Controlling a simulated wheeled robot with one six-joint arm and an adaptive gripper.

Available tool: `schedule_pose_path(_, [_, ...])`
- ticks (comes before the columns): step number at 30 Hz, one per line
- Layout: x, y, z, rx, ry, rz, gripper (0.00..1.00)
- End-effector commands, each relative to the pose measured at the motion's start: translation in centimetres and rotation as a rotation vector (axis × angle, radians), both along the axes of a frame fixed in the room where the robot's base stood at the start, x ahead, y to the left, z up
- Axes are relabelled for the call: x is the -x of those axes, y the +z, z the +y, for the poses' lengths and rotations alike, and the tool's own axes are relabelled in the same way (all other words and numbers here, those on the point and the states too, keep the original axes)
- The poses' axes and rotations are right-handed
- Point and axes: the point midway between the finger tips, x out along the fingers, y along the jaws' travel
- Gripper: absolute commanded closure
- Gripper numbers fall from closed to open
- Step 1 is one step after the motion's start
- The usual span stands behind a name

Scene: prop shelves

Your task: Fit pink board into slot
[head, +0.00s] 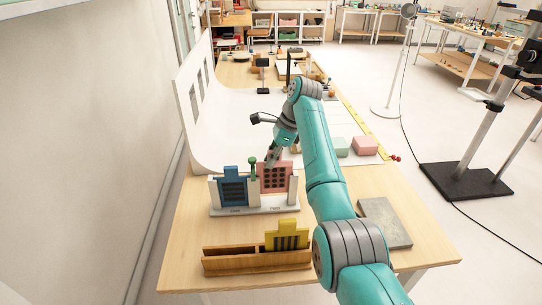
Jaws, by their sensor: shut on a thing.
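The pink board (275,180), with dark round holes, stands upright at the right slot of a white stand (255,211). I cannot tell whether its lower edge is fully down in the slot. A blue board (234,190) with dark bars stands in the left slot. My gripper (271,160) is shut on the top of the pink board, with its fingertips small and partly hidden in this view. A green-topped post stands between the two boards.
A wooden holder (258,261) with a yellow board (287,238) stands in front of the stand. A grey slab (385,223) lies to the right. Green (335,147) and pink (364,146) blocks sit behind. A white curved backdrop (196,123) rises at left.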

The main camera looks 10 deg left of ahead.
Motion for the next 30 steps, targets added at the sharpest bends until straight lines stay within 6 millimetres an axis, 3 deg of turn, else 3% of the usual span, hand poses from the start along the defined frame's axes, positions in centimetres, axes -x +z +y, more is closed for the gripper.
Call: schedule_pose_path(30, [0.0, -3.5, 0.0, 0.0, -0.001, 0.001, 1.0])
